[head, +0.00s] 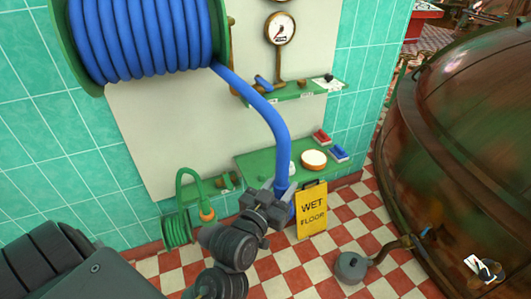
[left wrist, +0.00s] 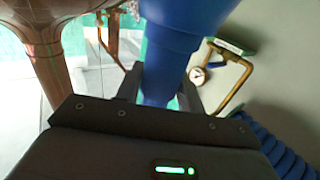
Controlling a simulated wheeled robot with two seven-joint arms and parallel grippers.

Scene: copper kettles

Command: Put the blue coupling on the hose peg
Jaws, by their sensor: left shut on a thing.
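My left gripper (head: 272,203) is shut on the blue coupling (head: 290,205) at the lower end of the blue hose (head: 275,120). The coupling hangs down beside the yellow sign, partly hidden by the fingers. In the left wrist view the coupling (left wrist: 175,60) stands between the two dark fingers of the left gripper (left wrist: 160,92). The hose runs up to a large coiled reel (head: 145,40) on the wall. I cannot pick out the hose peg with certainty; small brass fittings (head: 222,182) sit on a green wall bracket left of the gripper. My right gripper is not in view.
A green shelf (head: 255,165) holds a white round dish (head: 314,160) and red and blue boxes. A yellow wet floor sign (head: 311,210) stands below. A gauge (head: 280,28) hangs above a smaller shelf. A big copper kettle (head: 460,150) fills the right. A small green hose reel (head: 177,229) is lower left.

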